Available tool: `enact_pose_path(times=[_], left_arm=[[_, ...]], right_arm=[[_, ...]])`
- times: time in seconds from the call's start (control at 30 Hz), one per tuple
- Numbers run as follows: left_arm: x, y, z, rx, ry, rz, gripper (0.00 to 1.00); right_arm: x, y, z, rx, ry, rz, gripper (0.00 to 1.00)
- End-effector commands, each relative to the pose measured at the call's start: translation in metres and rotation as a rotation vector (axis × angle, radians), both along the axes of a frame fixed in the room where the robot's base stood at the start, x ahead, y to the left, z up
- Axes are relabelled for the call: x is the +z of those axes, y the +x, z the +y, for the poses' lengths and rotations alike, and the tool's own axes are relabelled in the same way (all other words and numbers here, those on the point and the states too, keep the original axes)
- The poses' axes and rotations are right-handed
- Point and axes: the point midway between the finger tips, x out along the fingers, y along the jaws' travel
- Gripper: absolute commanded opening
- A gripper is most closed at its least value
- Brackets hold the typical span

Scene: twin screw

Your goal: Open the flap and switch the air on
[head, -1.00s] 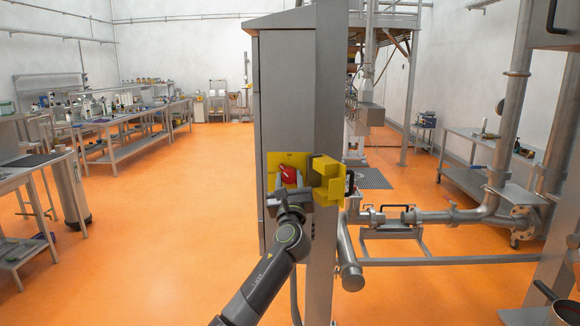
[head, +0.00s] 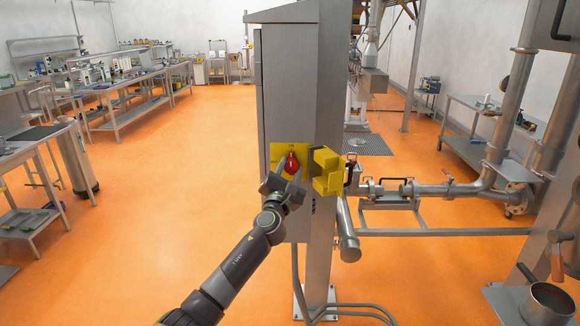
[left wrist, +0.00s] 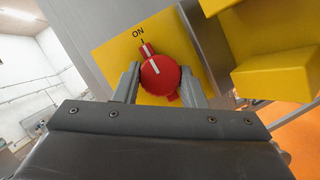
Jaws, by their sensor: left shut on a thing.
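The red knob (head: 291,164) sits on a yellow plate (head: 281,152) on the side of the grey cabinet (head: 288,90). The yellow flap (head: 327,171) stands open to the right of the knob. My left gripper (head: 286,181) is shut on the knob. In the left wrist view, its fingers (left wrist: 163,85) lie on either side of the red knob (left wrist: 160,76). The knob's white line and red tab point up toward the word ON on the yellow plate (left wrist: 112,48). The flap also shows in the left wrist view (left wrist: 275,72). My right gripper is not in view.
A grey post (head: 330,245) and pipes (head: 430,189) stand right of the cabinet. Cables run across the floor at its foot. Benches (head: 125,92) stand at the far left. The orange floor left of the cabinet is clear.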

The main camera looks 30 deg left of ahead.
Motion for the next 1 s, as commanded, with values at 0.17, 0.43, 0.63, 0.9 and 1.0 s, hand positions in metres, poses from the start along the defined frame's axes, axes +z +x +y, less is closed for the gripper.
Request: enact_pose_path(times=[0.17, 0.43, 0.63, 0.9, 1.0], left_arm=[[-0.0025, -0.0004, 0.0003, -0.001, 0.024, 0.019, 0.15], [-0.0030, -0.0003, 0.0003, -0.001, 0.030, 0.023, 0.15], [-0.0029, -0.0003, 0.0004, 0.001, 0.030, 0.023, 0.43], [-0.0012, -0.0002, 0.0002, 0.000, 0.029, 0.019, 0.59], [-0.0008, -0.0002, 0.0002, 0.000, 0.029, 0.019, 0.59]], right_arm=[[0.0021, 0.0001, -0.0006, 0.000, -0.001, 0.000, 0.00], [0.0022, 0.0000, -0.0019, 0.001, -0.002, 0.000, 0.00], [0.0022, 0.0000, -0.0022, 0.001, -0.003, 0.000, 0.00], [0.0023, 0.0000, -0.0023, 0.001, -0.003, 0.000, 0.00], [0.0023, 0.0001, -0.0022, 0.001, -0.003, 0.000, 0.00]])
